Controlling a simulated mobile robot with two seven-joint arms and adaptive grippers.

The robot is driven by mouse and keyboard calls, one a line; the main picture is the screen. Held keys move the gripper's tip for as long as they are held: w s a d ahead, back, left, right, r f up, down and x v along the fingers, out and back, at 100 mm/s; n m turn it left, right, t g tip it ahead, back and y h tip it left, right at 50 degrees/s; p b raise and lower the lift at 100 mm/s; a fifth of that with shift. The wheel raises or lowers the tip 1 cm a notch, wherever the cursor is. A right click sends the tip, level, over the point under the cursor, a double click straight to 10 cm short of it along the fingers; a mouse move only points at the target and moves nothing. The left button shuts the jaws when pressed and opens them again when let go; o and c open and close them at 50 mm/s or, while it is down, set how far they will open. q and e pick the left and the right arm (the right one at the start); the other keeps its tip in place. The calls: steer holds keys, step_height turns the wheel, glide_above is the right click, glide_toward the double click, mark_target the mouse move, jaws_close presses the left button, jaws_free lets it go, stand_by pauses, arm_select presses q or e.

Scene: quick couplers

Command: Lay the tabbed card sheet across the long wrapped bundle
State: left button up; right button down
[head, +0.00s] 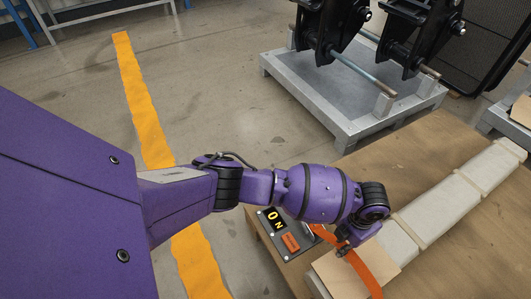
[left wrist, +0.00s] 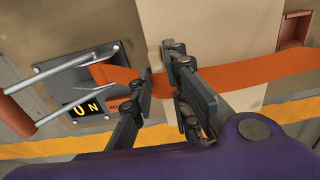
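The long wrapped bundle (head: 445,203) is pale with several bands and lies diagonally on the wooden table. A tan card sheet (head: 331,281) lies across its near end, and it also shows in the left wrist view (left wrist: 195,25). An orange strip (head: 366,275) curves over the card, and in the left wrist view the strip (left wrist: 245,95) runs behind my fingers. My left gripper (head: 347,246) is low over the card's edge. In the left wrist view its fingers (left wrist: 160,92) are apart, with the strip showing between them. Whether they touch it I cannot tell. My right gripper is not in view.
A dark panel (head: 268,238) with "0 N" lettering and a handle sits at the table's left edge. A second card piece (head: 520,112) shows at the far right. A grey metal pallet (head: 350,132) with black couplers (head: 325,25) stands behind. The table right of the bundle is clear.

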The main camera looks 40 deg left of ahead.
arm_select(q)
steer(key=shift+o, duration=0.9)
steer(key=shift+w+r, duration=0.1)
steer(key=shift+w, duration=0.05)
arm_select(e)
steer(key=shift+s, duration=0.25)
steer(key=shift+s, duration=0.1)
